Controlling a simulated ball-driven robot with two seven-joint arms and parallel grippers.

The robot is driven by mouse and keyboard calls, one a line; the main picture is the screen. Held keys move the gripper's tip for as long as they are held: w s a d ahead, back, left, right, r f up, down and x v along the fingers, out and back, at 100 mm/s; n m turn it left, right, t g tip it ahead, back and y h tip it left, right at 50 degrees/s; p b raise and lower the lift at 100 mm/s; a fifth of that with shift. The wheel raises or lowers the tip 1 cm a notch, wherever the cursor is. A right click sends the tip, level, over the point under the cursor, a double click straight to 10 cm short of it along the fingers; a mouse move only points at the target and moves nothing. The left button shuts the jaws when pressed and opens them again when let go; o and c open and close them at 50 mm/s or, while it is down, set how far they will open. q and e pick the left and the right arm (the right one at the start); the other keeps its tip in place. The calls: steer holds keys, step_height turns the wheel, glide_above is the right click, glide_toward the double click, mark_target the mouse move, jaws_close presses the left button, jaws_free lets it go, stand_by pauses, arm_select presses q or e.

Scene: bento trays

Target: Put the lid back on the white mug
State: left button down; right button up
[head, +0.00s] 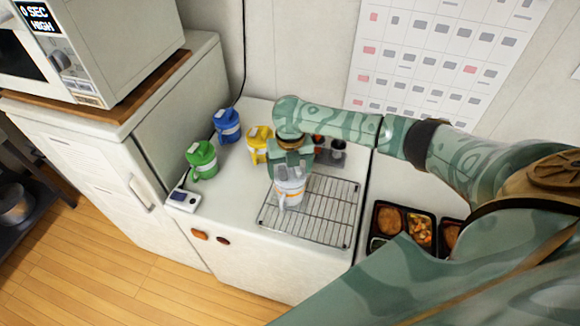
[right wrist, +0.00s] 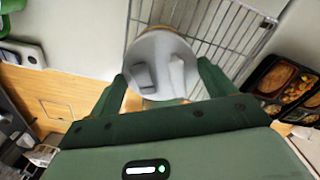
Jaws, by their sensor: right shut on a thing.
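The white mug (head: 290,192), with an orange band, is at the left part of the wire rack in the head view. My right gripper (head: 290,172) is above it, pointing down, its fingers at the mug's top. In the right wrist view, a round pale grey lid (right wrist: 160,64) with a raised tab lies between the fingers of my right gripper (right wrist: 165,78), which is shut on it. An orange edge shows just behind the lid, and the lid hides most of the mug. I cannot tell whether the lid is fully seated. My left gripper is out of view.
A green mug (head: 202,158), a blue mug (head: 228,126) and a yellow mug (head: 257,146) stand left of my right gripper. A small scale-like device (head: 183,200) sits at the counter's left edge. The wire rack (head: 330,215) is bare to the right. Bento trays (head: 403,211) lie further right.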

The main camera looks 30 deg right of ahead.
steer(key=shift+f+p, duration=0.1)
steer(key=shift+p, duration=0.25)
stand_by(0.6)
stand_by(0.3)
steer(key=o, duration=0.9)
steer(key=shift+o, duration=0.2)
step_height(320, 180, up, 7)
steer(key=p, duration=0.8)
steer(key=shift+c, duration=0.3)
jaws_close()
